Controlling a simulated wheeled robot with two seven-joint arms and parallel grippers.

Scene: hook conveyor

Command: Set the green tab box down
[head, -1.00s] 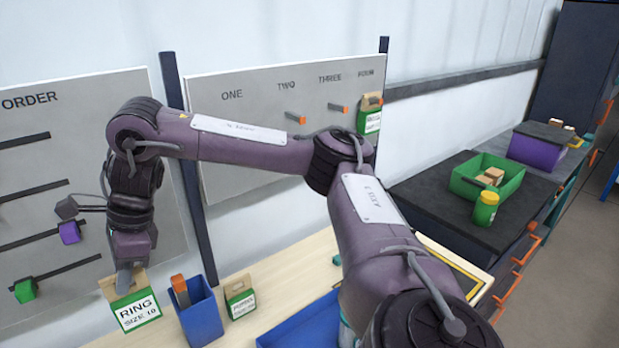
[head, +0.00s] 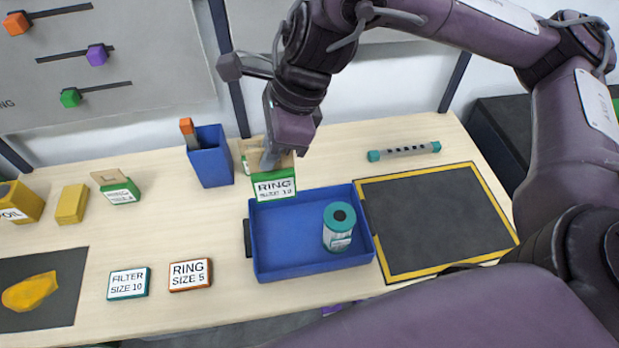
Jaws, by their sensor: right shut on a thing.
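A green box (head: 274,188) with a tan tab top and a white label, read as RING with a size line below, hangs upright from my right gripper (head: 269,160). The gripper is shut on its tab. The box is in front of the back left corner of the blue tray (head: 285,273) in the picture; I cannot tell if it touches anything. Another green box with a tan tab (head: 245,150) stands just behind, mostly hidden by the held box and gripper. A third green box with a tan tab (head: 118,190) is at the left. My left gripper is not in view.
A teal-capped canister (head: 339,238) stands in the blue tray. A blue cup (head: 210,165) is left of the held box. A yellow-edged dark mat (head: 440,220) and a teal-ended tube (head: 404,151) lie right. FILTER (head: 128,284) and RING SIZE 5 (head: 190,275) boxes lie in front.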

